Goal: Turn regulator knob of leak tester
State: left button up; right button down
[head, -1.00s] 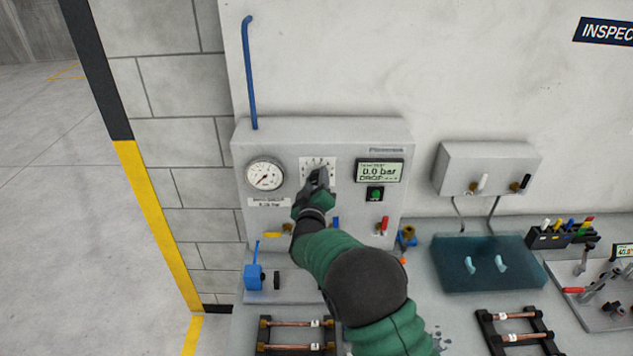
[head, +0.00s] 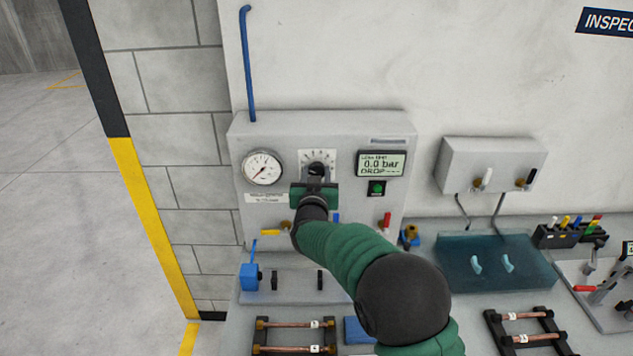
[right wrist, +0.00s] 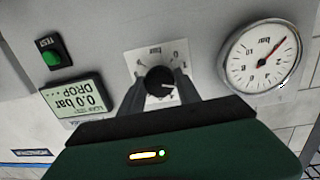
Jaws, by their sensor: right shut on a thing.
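The leak tester (head: 400,128) is a grey box on the wall with a round gauge (head: 262,168) at left and a display (head: 382,164) reading 0.0 bar at right. Its black regulator knob (head: 317,169) sits on a white scale plate between them; the right wrist view shows the knob (right wrist: 160,81) with its pale pointer line. My right gripper (head: 316,176) is in front of the knob. In the right wrist view its two dark fingers (right wrist: 159,90) are closed around the knob's sides. My left gripper is not in view.
A green TEST button (head: 376,188) is under the display. Red (head: 385,220) and yellow (head: 271,232) levers sit along the tester's lower edge. A blue clamp (head: 250,277) and a rack of copper tubes (head: 290,324) lie below. A teal tray (head: 460,270) is at right.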

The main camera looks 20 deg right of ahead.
jog(key=shift+d+f+m+t+y+b, duration=0.1)
jog(key=shift+f+m+t+y+b, duration=0.25)
jog(key=shift+m+b, duration=4.5)
jog(key=shift+a+m+t+y+b, duration=0.15)
jog(key=shift+m+y+b, duration=0.3)
jog(key=shift+m+b, duration=4.4)
jog(key=shift+d+f+m+t+y+b, duration=0.2)
jog(key=shift+m+t+y+b, duration=0.15)
jog(key=shift+m+b, duration=4.45)
jog(key=m+p, duration=0.2)
jog(key=shift+r+m, duration=0.1)
jog(key=shift+m, duration=0.2)
